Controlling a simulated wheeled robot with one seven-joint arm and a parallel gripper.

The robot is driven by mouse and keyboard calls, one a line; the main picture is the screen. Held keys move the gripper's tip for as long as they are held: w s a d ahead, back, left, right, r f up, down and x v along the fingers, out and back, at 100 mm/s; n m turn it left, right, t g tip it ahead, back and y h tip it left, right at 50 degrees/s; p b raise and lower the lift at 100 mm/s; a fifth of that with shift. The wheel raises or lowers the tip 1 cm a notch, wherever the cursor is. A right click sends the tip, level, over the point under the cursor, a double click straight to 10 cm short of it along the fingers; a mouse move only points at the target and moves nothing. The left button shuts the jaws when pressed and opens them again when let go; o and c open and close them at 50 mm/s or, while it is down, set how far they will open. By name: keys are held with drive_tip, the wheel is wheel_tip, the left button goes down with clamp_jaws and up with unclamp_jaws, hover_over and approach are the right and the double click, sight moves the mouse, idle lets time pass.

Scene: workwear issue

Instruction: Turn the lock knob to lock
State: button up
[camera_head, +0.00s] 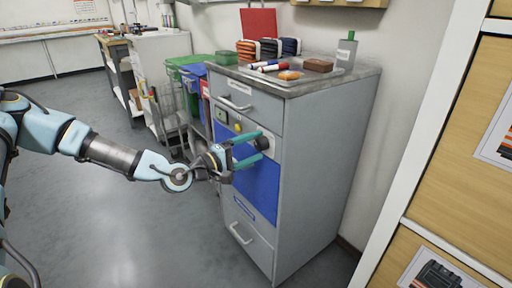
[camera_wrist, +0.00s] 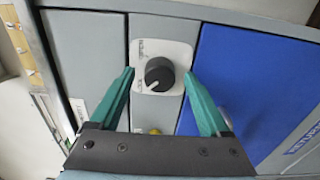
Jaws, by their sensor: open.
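The lock knob (camera_wrist: 159,74) is a round black dial with a white pointer line, on a pale label plate (camera_wrist: 178,53) with small lettering on the cabinet front. In the wrist view it sits between and just beyond the two teal fingertips of my gripper (camera_wrist: 160,78). My gripper is open, with a finger on either side, and no contact with the knob shows. The pointer line slants toward the plate's lower left; the lettering is too small to read surely. In the head view my gripper (camera_head: 258,148) is at the front of the grey cabinet (camera_head: 310,150), near a dark round knob.
The cabinet has a blue panel (camera_head: 256,187), a yellow button (camera_head: 238,127), a top drawer handle (camera_head: 235,104) and a lower handle (camera_head: 241,233). A tray (camera_head: 340,72) with markers stands on top. Bins (camera_head: 190,80) stand to the left. The floor (camera_head: 110,200) is clear.

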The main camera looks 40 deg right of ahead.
drive_tip(key=a, duration=1)
drive_tip(key=shift+w, duration=0.25)
